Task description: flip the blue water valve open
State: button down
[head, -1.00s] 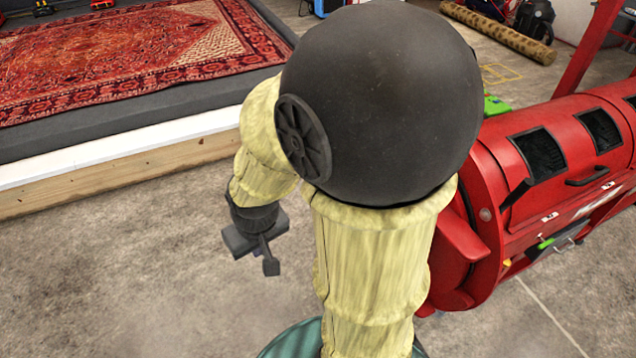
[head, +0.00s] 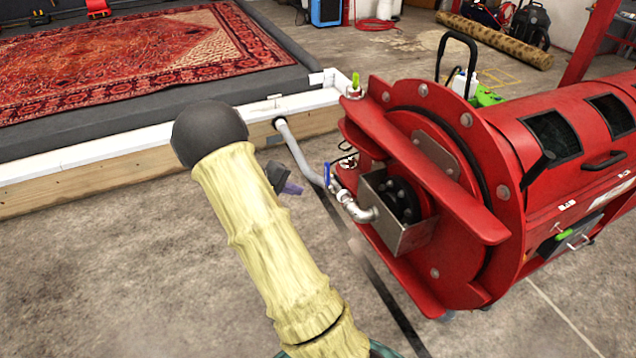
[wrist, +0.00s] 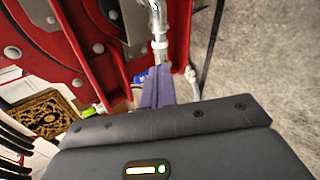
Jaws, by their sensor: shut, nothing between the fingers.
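The blue water valve (head: 326,174) is a small blue lever on the metal pipe fitting, at the front left of the red machine. The lever looks upright in the head view. In the wrist view a bit of blue (wrist: 139,77) shows just left of the fingers, mostly hidden behind them. My gripper (head: 292,188) is a short way left of the valve in the head view, its purple fingers pointing toward it. In the wrist view my gripper (wrist: 157,75) has its fingers together, with nothing between them. I cannot tell whether they touch the lever.
A grey hose (head: 300,155) runs from the fitting to the wooden-sided pit edge (head: 100,172). A red rug (head: 130,65) lies beyond. Concrete floor (head: 120,280) at left is clear.

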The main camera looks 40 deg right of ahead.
aim_at(327, 177)
jog(key=w+d+f+t+h+b, duration=0.1)
jog(key=w+d+f+h+b, duration=0.1)
jog(key=w, duration=0.4)
jog(key=w+d+f+n+t+h+b, duration=0.1)
jog(key=w+d+f+t+h+b, duration=0.1)
jog(key=w+d+f+h+b, duration=0.1)
jog(key=w+d+f+h, duration=0.1)
jog(key=w+f+h, duration=0.1)
jog(key=shift+w+h, duration=0.35)
jog(key=shift+h, duration=0.05)
jog(key=s+d, duration=0.3)
jog(key=d, duration=0.6)
jog(key=shift+w, duration=0.2)
jog(key=shift+s+f, duration=0.1)
